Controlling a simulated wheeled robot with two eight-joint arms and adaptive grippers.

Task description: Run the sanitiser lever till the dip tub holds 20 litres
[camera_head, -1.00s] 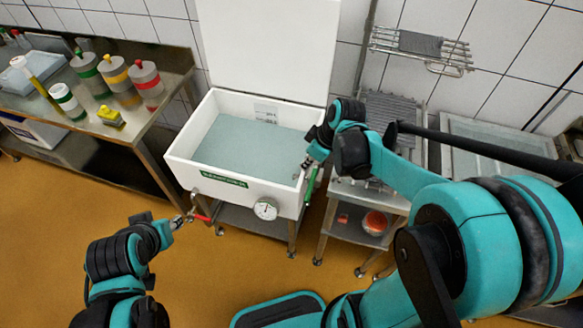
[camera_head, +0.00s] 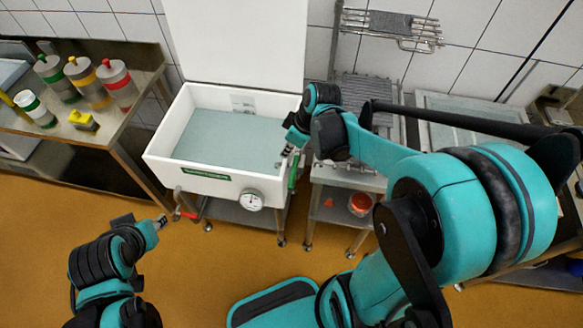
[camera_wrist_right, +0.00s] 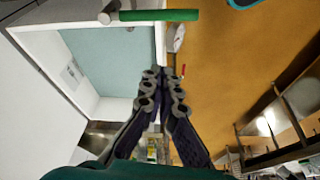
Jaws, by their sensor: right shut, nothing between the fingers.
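The white dip tub (camera_head: 160,155) stands with its lid up and holds blue-grey liquid (camera_head: 225,135). A scale plate is on its inner back wall, too small to read. A round dial (camera_head: 251,200) is on its front. A green lever (camera_head: 293,172) is at its right side; it shows in the right wrist view (camera_wrist_right: 160,15). A red lever (camera_head: 186,214) is at its lower front left. My right gripper (camera_wrist_right: 165,73) is shut and empty, apart from the green lever, by the tub's right rim. My left gripper (camera_head: 161,222) is just left of the red lever, apart from it; its jaws are unclear.
A steel table (camera_head: 110,125) at the left carries several capped bottles and a yellow block (camera_head: 84,120). A steel cart (camera_head: 345,178) stands right of the tub, with an orange-red round container (camera_head: 360,204) on its lower shelf. The orange floor in front is clear.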

